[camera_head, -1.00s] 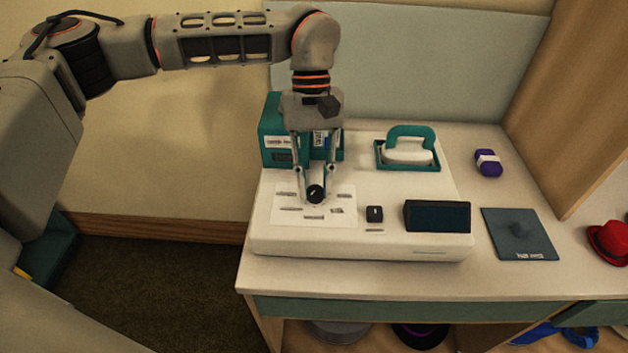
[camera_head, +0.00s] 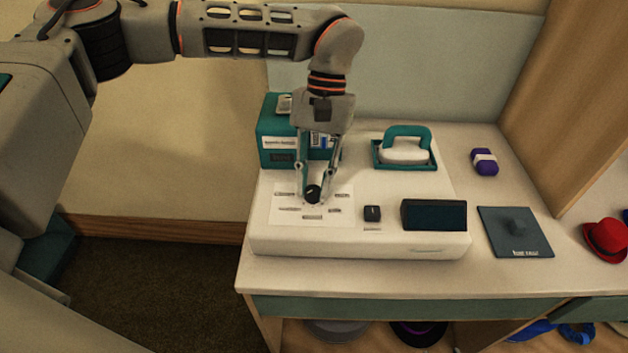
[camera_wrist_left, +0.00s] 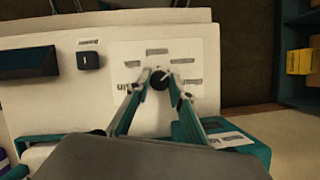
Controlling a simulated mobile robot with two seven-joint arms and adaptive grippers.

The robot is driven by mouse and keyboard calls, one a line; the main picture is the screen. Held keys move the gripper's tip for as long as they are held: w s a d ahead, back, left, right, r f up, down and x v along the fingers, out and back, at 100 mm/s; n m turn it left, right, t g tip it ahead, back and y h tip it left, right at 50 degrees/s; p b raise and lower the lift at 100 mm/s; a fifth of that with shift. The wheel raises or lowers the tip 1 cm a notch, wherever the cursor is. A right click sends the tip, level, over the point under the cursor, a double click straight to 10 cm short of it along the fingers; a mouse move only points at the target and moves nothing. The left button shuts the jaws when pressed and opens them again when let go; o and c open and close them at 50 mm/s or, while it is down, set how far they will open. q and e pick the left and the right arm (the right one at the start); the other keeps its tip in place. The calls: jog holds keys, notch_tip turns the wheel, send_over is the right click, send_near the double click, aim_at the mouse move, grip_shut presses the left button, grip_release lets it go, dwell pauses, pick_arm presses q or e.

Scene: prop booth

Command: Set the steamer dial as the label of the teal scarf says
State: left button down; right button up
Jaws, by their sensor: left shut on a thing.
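The steamer (camera_head: 262,236) is a white unit on the table with a black dial (camera_head: 313,193) on a white label plate with several printed marks. My left gripper (camera_head: 312,194) reaches down from above and is shut on the dial. The left wrist view also shows the dial (camera_wrist_left: 160,79) between the two fingertips, with a light pointer line on it. The printed words around it are too small to read surely. The teal scarf and its label cannot be made out. My right gripper is not in view.
A black switch (camera_head: 372,213) and a dark screen (camera_head: 434,215) are right of the dial. A purple rolled item (camera_head: 485,161), dark mat (camera_head: 512,240) and red hat (camera_head: 606,238) lie right.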

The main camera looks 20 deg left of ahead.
pick_arm(q)
jog(key=c, duration=1.8)
grip_release()
jog(key=shift+w+r, duration=0.1)
jog(key=v, duration=1.1)
jog(key=shift+w+a+r, duration=0.1)
jog(key=shift+w+r, duration=0.1)
jog(key=shift+r, duration=0.15)
